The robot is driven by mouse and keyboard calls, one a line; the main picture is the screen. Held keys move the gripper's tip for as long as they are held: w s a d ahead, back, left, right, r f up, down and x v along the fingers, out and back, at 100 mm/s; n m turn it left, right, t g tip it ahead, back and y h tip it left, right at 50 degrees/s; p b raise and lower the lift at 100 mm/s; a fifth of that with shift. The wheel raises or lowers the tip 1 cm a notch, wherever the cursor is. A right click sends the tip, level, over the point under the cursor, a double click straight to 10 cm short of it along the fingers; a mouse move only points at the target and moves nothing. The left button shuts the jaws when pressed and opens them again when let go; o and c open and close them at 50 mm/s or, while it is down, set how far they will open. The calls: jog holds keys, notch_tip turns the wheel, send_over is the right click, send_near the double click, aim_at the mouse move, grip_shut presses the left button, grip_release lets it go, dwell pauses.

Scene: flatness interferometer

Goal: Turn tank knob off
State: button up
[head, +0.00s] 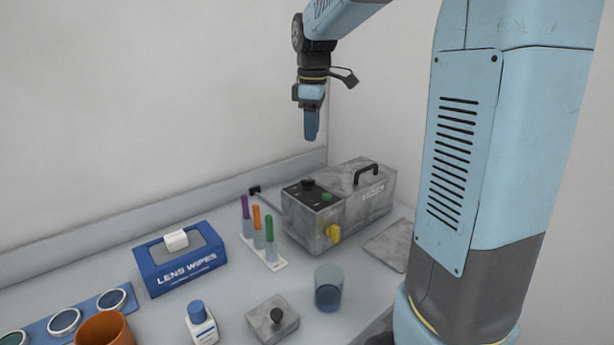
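A grey metal box-shaped unit (335,210) with a carry handle stands at the back right of the bench. A yellow knob (333,233) sticks out of its front face, and a black knob (308,184) and a green button (327,197) sit on its top. I cannot tell from labels which knob is the tank knob, or its setting. My gripper (311,124) hangs in the air above the unit's left end, pointing down and touching nothing. Its fingers overlap in this view, so their opening is hidden.
A rack of colored tubes (264,252) stands left of the unit. A glass beaker (328,288), a block with a black knob (272,320), a bottle (201,325), a lens wipes box (178,262) and an orange cup (104,330) stand in front. My arm blocks the right side.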

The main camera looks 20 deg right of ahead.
aim_at(308, 184)
jog(key=w+f, duration=0.1)
jog(key=f, duration=0.4)
jog(key=w+f+n, duration=0.1)
jog(key=f, duration=0.4)
jog(key=w+f+n, duration=0.1)
jog(key=w+f, duration=0.1)
jog(key=f, duration=0.3)
jog(key=shift+f+g, duration=0.2)
jog(key=shift+g, duration=0.1)
grip_shut()
jog(key=shift+d, duration=0.1)
